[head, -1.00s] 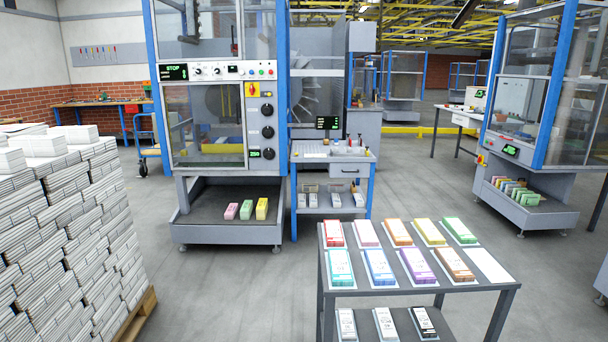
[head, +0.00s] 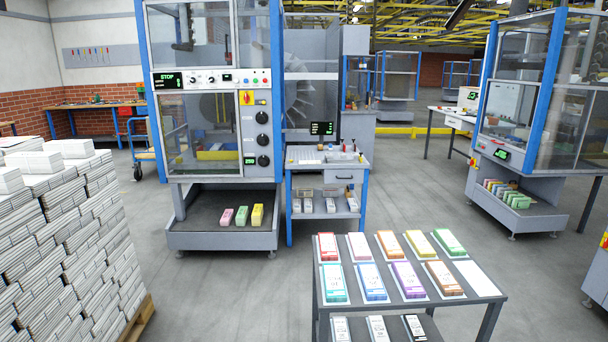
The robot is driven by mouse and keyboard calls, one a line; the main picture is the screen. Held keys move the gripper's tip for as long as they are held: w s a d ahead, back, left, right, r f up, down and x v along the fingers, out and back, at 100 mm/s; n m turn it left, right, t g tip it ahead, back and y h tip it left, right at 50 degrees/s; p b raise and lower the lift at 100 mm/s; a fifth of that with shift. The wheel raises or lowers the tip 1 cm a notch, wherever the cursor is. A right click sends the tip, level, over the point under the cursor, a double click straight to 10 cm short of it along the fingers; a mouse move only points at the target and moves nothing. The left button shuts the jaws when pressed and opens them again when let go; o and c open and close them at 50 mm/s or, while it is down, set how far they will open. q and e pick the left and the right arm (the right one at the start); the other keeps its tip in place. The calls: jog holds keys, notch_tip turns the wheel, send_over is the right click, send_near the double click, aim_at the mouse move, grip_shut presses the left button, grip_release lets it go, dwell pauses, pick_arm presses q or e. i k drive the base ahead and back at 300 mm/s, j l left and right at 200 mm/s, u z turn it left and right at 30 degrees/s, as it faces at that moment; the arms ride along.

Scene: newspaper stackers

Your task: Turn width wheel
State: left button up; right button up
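Three dark round wheels sit in a column on the right side of the stacker's (head: 197,79) front panel in the head view. They are the upper wheel (head: 262,117), the middle wheel (head: 262,139) and the lower wheel (head: 263,161). Their labels are too small to read, so I cannot tell which is the width wheel. A small green display (head: 250,160) sits beside the lower wheel. A red and yellow switch (head: 247,98) is above them. A panel display (head: 168,81) reads STOP. Neither of my grippers is in view.
A dark table (head: 470,299) with colored packs stands in front, right of centre. Stacked newspapers (head: 62,240) on a pallet fill the left. A small workbench (head: 328,167) adjoins the stacker, and another machine (head: 520,110) stands at right. Grey floor between is clear.

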aim_at(263, 161)
jog(key=i+j+u, duration=0.7)
jog(key=i, duration=0.35)
jog(key=i+z, duration=0.15)
jog(key=i, duration=0.35)
jog(key=i+j+z, duration=0.2)
jog(key=i, duration=0.3)
jog(key=i+j+z, duration=0.15)
jog(key=i, duration=0.35)
jog(key=i+l+z, duration=0.25)
jog(key=i, duration=0.45)
jog(key=i+z, duration=0.2)
jog(key=i, duration=0.5)
jog(key=i+l+z, duration=0.25)
jog(key=i+l, duration=0.15)
jog(key=i, duration=0.2)
